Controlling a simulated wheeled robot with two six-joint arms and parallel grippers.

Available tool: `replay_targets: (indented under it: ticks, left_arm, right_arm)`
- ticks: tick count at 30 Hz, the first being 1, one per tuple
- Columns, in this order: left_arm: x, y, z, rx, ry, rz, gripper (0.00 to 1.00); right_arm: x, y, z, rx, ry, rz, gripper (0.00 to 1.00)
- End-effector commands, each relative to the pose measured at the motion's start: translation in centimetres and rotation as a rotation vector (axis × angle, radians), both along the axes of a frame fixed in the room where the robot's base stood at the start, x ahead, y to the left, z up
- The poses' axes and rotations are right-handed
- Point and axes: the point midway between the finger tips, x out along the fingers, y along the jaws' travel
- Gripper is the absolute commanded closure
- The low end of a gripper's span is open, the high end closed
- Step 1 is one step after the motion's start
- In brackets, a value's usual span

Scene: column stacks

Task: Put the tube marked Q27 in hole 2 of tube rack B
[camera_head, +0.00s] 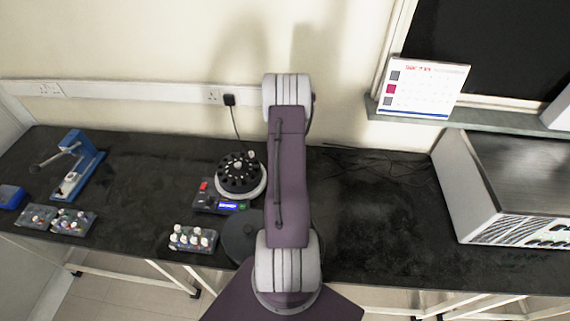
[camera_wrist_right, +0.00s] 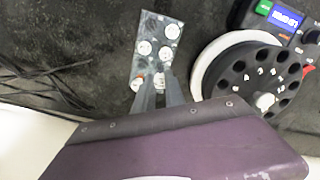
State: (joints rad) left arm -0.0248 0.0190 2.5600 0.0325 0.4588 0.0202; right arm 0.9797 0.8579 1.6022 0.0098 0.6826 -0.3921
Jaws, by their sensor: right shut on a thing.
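My right gripper (camera_wrist_right: 160,80) is seen in the wrist view. Its two fingers are shut on a white-capped tube (camera_wrist_right: 160,82) at the near end of a grey tube rack (camera_wrist_right: 149,27). I cannot tell whether this tube is seated in the rack or raised. Several other white-capped tubes stand in that rack. No mark such as Q27 and no rack letter is readable. In the head view my right arm covers its own gripper and this rack. My left gripper is not in view.
A round black rotor (camera_wrist_right: 238,65) with a white-capped tube (camera_wrist_right: 264,101) stands beside the rack; it is also in the head view (camera_head: 240,180). Another filled rack (camera_head: 193,240) and two more (camera_head: 37,217) (camera_head: 73,222) stand left. Cables (camera_head: 370,165) lie right.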

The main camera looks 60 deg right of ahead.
Motion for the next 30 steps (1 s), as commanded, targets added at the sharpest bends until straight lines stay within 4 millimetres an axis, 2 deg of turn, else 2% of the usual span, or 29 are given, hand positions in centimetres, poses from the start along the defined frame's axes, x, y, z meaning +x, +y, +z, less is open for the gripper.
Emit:
replay_targets:
  ticks: [30]
  left_arm:
    - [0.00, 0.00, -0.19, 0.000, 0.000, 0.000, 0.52]
  right_arm:
    - [-0.02, 0.02, -0.86, 0.001, 0.001, 0.000, 1.00]
